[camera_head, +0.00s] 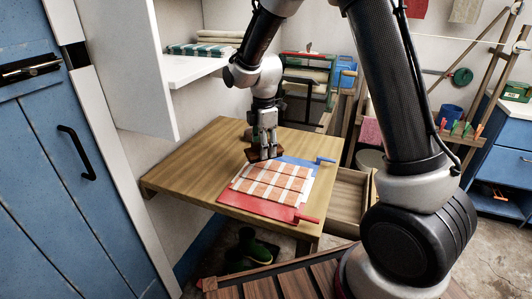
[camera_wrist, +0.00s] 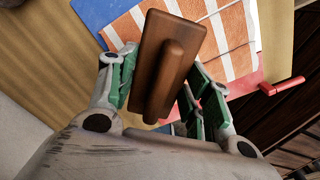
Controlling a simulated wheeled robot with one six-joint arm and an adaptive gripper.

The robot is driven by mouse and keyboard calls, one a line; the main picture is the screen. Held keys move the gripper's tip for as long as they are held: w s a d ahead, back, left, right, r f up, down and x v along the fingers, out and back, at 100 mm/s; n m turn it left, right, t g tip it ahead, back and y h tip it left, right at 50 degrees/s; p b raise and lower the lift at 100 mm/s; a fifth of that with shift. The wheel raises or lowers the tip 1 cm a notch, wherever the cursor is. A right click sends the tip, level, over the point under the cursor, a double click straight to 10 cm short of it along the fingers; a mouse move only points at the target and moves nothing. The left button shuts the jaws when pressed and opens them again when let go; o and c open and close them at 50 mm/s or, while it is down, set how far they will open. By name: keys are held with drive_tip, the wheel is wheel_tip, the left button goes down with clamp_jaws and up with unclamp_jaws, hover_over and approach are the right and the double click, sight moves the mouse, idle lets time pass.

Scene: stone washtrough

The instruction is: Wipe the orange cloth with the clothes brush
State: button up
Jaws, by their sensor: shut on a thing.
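The orange cloth with white stripes (camera_head: 272,181) lies flat on the wooden table, on top of a red board and a blue board. It also shows in the wrist view (camera_wrist: 222,38). My gripper (camera_head: 264,153) is at the far left edge of the cloth. In the wrist view its green-padded fingers (camera_wrist: 160,88) are shut on the brown wooden clothes brush (camera_wrist: 163,62), around its raised handle. The brush also shows in the head view (camera_head: 253,154), low near the cloth's far corner. I cannot tell whether it touches the cloth; its underside is hidden.
The wooden table (camera_head: 190,172) is bare to the left of the cloth. The red board (camera_head: 248,204) and blue board (camera_head: 312,161) have handles sticking out right. An open drawer (camera_head: 348,195) juts out at right. A white shelf (camera_head: 190,70) hangs at back left.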

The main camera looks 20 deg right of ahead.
drive_tip(key=shift+r, duration=1)
